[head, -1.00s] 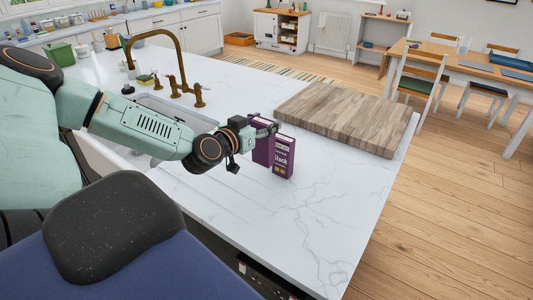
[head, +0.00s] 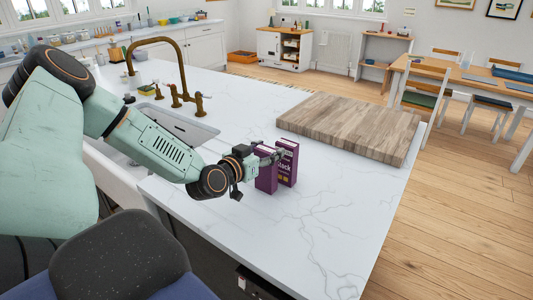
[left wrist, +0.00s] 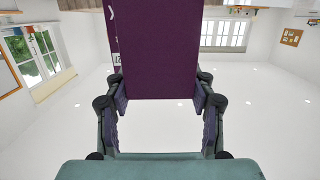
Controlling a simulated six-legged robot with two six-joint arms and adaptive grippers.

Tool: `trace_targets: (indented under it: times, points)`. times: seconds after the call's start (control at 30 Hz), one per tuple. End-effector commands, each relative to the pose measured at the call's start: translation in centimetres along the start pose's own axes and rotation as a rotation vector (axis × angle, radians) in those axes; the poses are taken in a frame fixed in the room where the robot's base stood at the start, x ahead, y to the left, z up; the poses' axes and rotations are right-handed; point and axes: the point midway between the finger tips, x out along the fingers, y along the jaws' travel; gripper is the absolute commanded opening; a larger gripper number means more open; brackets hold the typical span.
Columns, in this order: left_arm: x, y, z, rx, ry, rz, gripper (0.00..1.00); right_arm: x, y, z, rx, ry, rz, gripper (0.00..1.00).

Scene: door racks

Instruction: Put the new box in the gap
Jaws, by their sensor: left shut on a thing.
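A purple box (head: 266,181) is held in my left gripper (head: 270,154), which is shut on it near its top. In the left wrist view the same purple box (left wrist: 160,50) sits between the two fingers, with a strip of white lettering on its left edge. In the head view a second purple box (head: 289,170) with white lettering stands upright on the counter just right of and behind the held one, partly covered by it. I cannot tell whether the boxes touch or whether the held box rests on the counter. No gap is clearly seen. My right gripper is out of view.
The white marble counter (head: 325,215) is clear at the front and right. A wooden board (head: 350,125) lies behind the boxes. A sink (head: 175,122) with a brass tap (head: 182,70) is at the left. A dining table (head: 480,75) stands beyond.

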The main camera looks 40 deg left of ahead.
Motion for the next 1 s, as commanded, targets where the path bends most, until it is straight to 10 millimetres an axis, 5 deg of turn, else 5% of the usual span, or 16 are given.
trace_targets:
  times: [0.23, 0.27, 0.5, 1.0]
  points:
    - [0.1, 0.0, 0.6, 0.0, 0.0, 0.0, 0.0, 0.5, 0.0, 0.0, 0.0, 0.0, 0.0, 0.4]
    - [0.1, 0.0, 0.6, 0.0, -0.001, 0.0, 0.56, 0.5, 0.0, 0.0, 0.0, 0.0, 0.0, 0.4]
    - [0.1, 0.0, 0.5, 0.0, 0.0, 0.0, 0.76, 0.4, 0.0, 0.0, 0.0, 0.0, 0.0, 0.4]
    - [-0.5, -0.1, -0.2, -0.005, -0.001, -0.002, 0.78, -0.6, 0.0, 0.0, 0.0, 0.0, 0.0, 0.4]
